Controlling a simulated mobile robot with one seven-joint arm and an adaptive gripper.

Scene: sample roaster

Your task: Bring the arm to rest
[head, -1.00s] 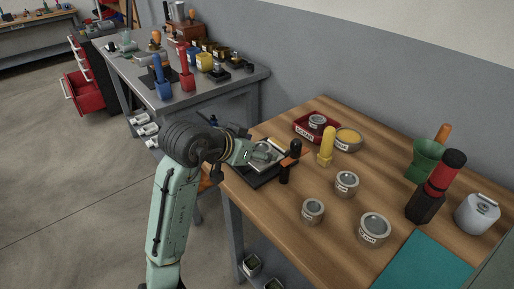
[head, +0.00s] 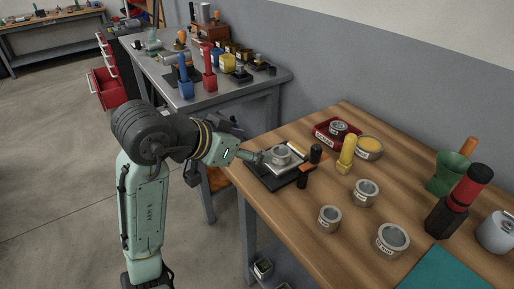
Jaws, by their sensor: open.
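My arm is a pale green arm with dark joints at the left of the head view. It reaches right to the near left edge of the wooden bench. My gripper (head: 250,156) is open, small in view and seen from the side. It is beside a grey tin (head: 280,157) that stands on a dark flat device with a pale plate (head: 264,177). The fingertips are close to the tin's left side. I cannot tell whether they touch it.
On the wooden bench (head: 290,215) are several tins, a red tray (head: 322,136), a yellow-handled tool (head: 346,154), an orange-and-black tool (head: 303,178), a green cup (head: 446,172) and a black-and-red bottle (head: 440,218). A grey bench (head: 165,77) stands behind. Floor at left is clear.

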